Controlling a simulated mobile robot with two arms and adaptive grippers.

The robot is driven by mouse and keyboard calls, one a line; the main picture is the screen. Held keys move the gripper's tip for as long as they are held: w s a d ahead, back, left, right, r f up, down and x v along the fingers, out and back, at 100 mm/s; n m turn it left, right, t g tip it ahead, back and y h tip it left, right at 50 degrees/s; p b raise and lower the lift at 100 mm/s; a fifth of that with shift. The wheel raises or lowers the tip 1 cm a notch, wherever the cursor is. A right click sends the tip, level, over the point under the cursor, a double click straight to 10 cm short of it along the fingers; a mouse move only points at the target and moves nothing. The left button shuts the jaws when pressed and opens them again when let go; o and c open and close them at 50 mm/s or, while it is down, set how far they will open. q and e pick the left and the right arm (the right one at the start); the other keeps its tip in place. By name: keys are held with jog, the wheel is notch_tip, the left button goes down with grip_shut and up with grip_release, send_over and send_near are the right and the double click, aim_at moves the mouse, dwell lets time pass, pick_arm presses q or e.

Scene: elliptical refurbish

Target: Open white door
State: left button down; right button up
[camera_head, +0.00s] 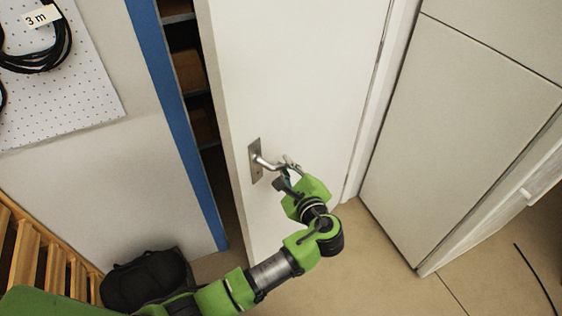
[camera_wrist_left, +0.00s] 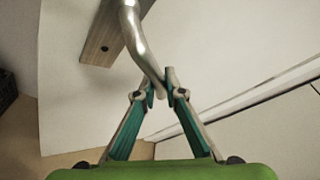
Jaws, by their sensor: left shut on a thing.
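The white door (camera_head: 290,70) stands ajar, with a gap between its left edge and the blue frame (camera_head: 178,110). Its metal lever handle (camera_head: 265,161) sits on a metal plate (camera_head: 255,158) near that edge. My left gripper (camera_head: 287,170) is at the free end of the handle. In the left wrist view the gripper (camera_wrist_left: 162,88) has its fingertips closed on the end of the handle (camera_wrist_left: 140,45). The door surface (camera_wrist_left: 220,60) fills much of that view. My right gripper is in neither view.
Shelves with brown boxes (camera_head: 190,70) show through the gap. A black bag (camera_head: 148,275) lies on the floor at lower left, beside wooden slats (camera_head: 40,255). A pegboard with a coiled cable (camera_head: 35,50) hangs at left. Pale panels (camera_head: 460,120) stand at right.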

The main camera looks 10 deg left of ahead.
pick_arm(q)
jog(key=shift+a, duration=0.2)
jog(key=c, duration=2.1)
grip_release()
jog(key=shift+w+a+f, duration=0.1)
jog(key=v, duration=1.2)
